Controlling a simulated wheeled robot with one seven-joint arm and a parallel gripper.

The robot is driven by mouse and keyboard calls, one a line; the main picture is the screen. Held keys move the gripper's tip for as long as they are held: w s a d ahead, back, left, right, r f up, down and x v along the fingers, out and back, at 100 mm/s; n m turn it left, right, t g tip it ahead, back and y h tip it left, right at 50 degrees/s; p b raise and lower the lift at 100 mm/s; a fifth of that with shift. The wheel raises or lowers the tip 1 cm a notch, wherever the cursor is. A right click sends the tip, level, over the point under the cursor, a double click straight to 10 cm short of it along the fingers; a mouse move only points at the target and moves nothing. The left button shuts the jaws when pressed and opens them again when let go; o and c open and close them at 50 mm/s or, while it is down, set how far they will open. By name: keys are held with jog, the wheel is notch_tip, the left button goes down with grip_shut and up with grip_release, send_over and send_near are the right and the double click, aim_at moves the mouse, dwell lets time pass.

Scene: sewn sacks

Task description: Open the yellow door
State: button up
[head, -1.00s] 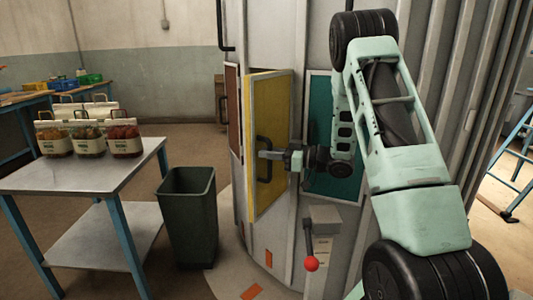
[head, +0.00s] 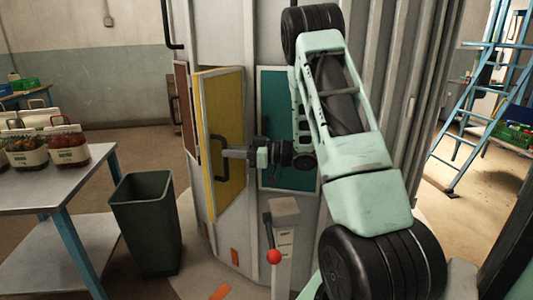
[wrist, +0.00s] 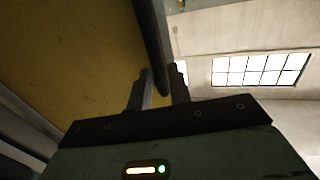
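The yellow door (head: 222,110) stands ajar on the grey cylindrical housing, its left edge swung out. Its dark handle (head: 215,160) is near that left edge. My gripper (head: 228,153) reaches in from the right, across the door's face, and meets the handle. In the wrist view, the yellow door (wrist: 70,50) fills the upper left. The dark handle (wrist: 151,35) runs down between the two fingers of my gripper (wrist: 160,85), which appear closed on it. The exact contact is hard to see.
A teal panel (head: 272,95) is right of the door and a brown panel (head: 182,105) left. A red-knobbed lever (head: 274,256) stands below. A dark bin (head: 145,225) and a metal table (head: 50,185) with bagged goods are left. A blue ladder (head: 480,100) is right.

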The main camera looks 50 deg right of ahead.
jog(key=v, duration=1.4)
jog(key=shift+s+d+b, duration=0.15)
jog(key=shift+s+b, duration=0.25)
jog(key=shift+b, duration=0.05)
